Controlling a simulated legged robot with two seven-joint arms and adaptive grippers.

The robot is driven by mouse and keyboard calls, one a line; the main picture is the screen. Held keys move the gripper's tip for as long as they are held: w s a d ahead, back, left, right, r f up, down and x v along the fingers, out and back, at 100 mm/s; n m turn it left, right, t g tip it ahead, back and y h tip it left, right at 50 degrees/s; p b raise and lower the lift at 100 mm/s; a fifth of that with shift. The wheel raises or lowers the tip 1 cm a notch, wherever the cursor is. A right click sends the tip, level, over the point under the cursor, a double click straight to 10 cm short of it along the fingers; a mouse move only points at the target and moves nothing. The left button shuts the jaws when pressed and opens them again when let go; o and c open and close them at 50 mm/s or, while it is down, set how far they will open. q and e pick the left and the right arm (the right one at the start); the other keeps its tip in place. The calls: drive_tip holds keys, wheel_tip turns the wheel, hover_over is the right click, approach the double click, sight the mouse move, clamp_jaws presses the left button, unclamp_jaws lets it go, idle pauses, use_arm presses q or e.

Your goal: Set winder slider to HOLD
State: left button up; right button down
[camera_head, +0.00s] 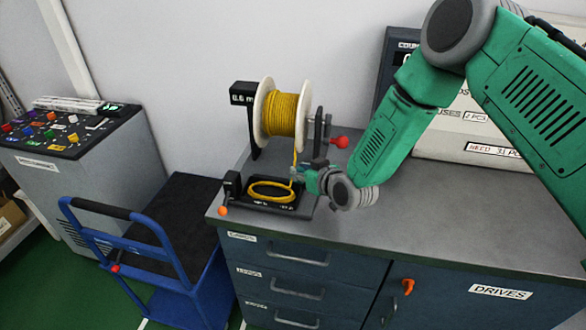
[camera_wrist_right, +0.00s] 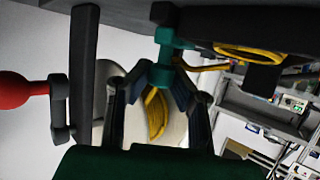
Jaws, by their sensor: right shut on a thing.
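The winder stands on the grey bench, with a white spool (camera_head: 284,112) of yellow cable above a black tray (camera_head: 296,207) holding a yellow coil. My right gripper (camera_head: 303,175) comes in from the right, low beneath the spool at the tray's right back. In the wrist view its two dark fingers (camera_wrist_right: 166,78) close on a teal piece (camera_wrist_right: 172,42), which looks like the winder slider. The spool (camera_wrist_right: 120,125) and its yellow cable (camera_wrist_right: 155,112) show behind the fingers. No HOLD marking is readable. My left gripper is not in view.
A red knob (camera_head: 340,142) sticks out right of the spool, close to my right arm. An orange knob (camera_head: 222,211) is at the tray's front left. A blue cart (camera_head: 165,262) and a button console (camera_head: 70,130) stand left. The bench's front right is clear.

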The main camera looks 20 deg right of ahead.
drive_tip(key=c, duration=1.6)
unclamp_jaws()
drive_tip(key=shift+s+d, duration=0.1)
drive_tip(key=shift+d, duration=0.1)
drive_tip(key=shift+o, duration=1)
drive_tip(key=shift+s+r, duration=0.15)
drive_tip(key=shift+s, duration=0.1)
drive_tip(key=shift+s+d, duration=0.1)
drive_tip(key=shift+d, duration=0.1)
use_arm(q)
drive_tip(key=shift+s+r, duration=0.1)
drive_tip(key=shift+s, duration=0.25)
use_arm(e)
drive_tip(key=v, duration=1.1)
drive_tip(key=shift+s+r, duration=0.2)
drive_tip(key=shift+s, duration=0.2)
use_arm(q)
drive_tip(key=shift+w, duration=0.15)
use_arm(e)
drive_tip(key=shift+a, duration=0.15)
